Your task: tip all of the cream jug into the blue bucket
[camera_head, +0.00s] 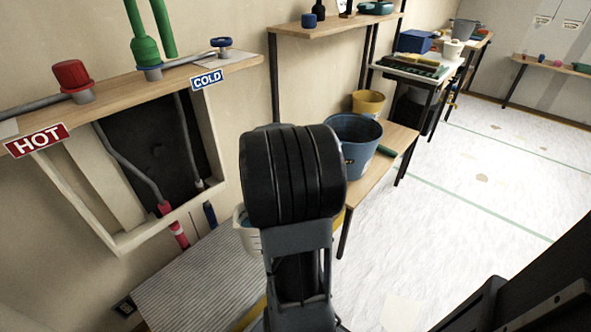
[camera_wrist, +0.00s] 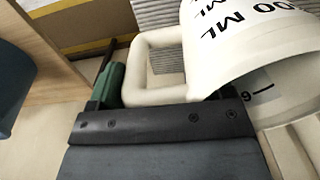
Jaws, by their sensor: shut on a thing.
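The cream jug (camera_wrist: 235,35) fills the right of the wrist view, with black ML lettering outside and scale marks inside. My gripper (camera_wrist: 155,112) is shut on its squared handle (camera_wrist: 158,42). In the head view the jug (camera_head: 248,237) shows only partly, behind my dark arm, left of it, with a bluish patch near its rim. How full it is cannot be told. The blue bucket (camera_head: 357,142) stands on a wooden bench right of my arm, apart from the jug. Its inside is only partly visible.
A yellow bucket (camera_head: 368,103) stands behind the blue one, and a green item (camera_head: 386,150) lies on the bench (camera_head: 401,137). A wall recess with pipes is at left, below the HOT (camera_head: 37,139) and COLD (camera_head: 207,79) signs. The floor at right (camera_head: 450,220) is largely clear.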

